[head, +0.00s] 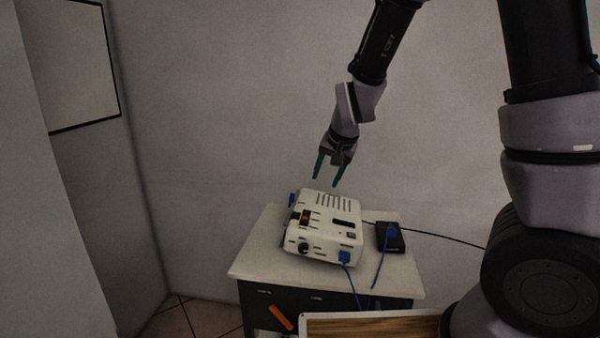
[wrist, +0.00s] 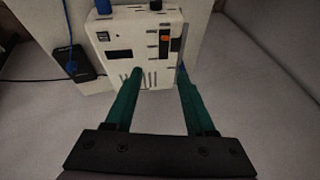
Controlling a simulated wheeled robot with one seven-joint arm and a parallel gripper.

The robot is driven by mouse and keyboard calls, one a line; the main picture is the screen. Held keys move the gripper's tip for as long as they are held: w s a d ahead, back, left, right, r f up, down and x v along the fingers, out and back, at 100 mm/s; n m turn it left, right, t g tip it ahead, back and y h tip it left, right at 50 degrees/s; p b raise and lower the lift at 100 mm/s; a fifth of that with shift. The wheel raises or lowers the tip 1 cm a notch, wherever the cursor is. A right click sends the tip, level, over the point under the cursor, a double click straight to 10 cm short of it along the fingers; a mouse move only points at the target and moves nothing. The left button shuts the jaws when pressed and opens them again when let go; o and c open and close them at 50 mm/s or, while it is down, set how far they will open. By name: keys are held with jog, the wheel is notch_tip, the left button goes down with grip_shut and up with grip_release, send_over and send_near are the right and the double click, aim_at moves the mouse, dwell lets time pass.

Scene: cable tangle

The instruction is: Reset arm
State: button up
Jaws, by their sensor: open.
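My gripper (head: 327,168) with two teal fingers hangs above the back edge of the white device on the small table. It is open, and nothing shows between its fingers. In the wrist view my gripper (wrist: 160,85) has its fingers spread apart over the slotted end of the white device (wrist: 128,62). In the head view the white device (head: 323,232) lies on the table with slots, a black knob, an orange switch and blue plugs. I cannot tell whether the fingertips touch it, but in the head view they appear above it.
The small table (head: 265,262) stands near the wall. A black box (head: 390,237) with a blue plug (head: 391,229) sits at its right side. Blue cables hang over the front edge, and a black cable (head: 445,237) runs right. A wood-topped surface (head: 370,325) is in the foreground.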

jog(key=s+d+r+y, duration=0.1)
jog(key=s+d+r, duration=0.3)
jog(key=d+r, duration=0.3)
jog(key=s+d+r+y, duration=0.1)
jog(key=s+d+r, duration=0.3)
jog(key=r, duration=0.4)
jog(key=s+d+r+t+h, duration=0.1)
jog(key=s+d+r, duration=0.4)
jog(key=s, duration=0.5)
jog(key=shift+s+d+r+m+t+h, duration=0.3)
jog(key=shift+d+r+h, duration=0.1)
jog(key=shift+d+h, duration=0.2)
dwell(1.4)
